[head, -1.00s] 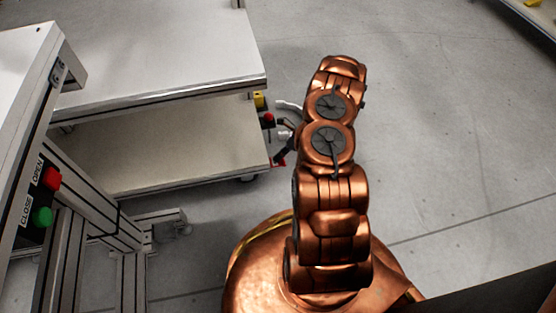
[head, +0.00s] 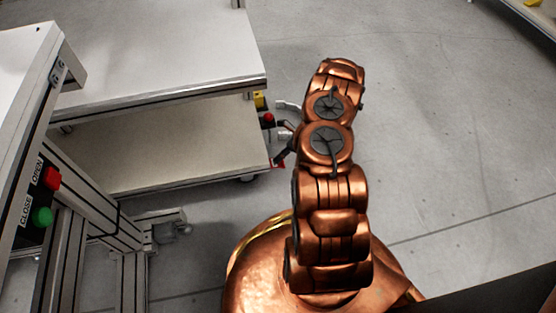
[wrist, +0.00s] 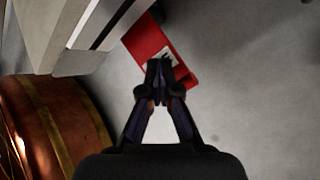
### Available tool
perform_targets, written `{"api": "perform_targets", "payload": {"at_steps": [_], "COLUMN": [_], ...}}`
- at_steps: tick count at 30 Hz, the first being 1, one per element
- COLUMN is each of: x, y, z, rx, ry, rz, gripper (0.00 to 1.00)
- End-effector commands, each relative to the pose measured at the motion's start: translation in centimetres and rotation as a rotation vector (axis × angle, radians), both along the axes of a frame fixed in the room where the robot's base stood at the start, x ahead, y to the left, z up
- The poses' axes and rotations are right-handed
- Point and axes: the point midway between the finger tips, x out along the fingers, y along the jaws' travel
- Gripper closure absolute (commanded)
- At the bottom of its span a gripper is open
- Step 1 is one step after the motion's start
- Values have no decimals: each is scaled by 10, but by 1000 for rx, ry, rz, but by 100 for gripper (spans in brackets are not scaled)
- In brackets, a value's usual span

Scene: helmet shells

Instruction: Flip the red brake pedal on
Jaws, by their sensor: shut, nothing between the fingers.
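The red brake pedal (wrist: 146,38) shows in the wrist view as a flat red plate with a small pale label, beside the cart's edge. My gripper (wrist: 160,68) is shut and empty. Its fingertips overlap the pedal's lower part in the picture and hide some of it and its label; I cannot tell whether they touch. In the head view only a small red piece of the pedal (head: 277,164) shows at the cart's lower corner. My gripper (head: 279,158) is beside it there, partly hidden behind my arm.
A white two-level cart (head: 160,45) stands at the left. A red knob (head: 268,119) and a yellow part (head: 260,99) sit at its right end. A nearer frame carries a red OPEN button (head: 51,178) and a green CLOSE button (head: 42,217).

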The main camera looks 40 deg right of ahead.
Motion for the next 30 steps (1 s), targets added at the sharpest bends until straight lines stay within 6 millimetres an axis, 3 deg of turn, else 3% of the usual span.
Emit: {"api": "perform_targets", "payload": {"at_steps": [30], "x": [0], "y": [0], "z": [-10], "rx": [0], "ry": [0], "rz": [0], "gripper": [100]}}
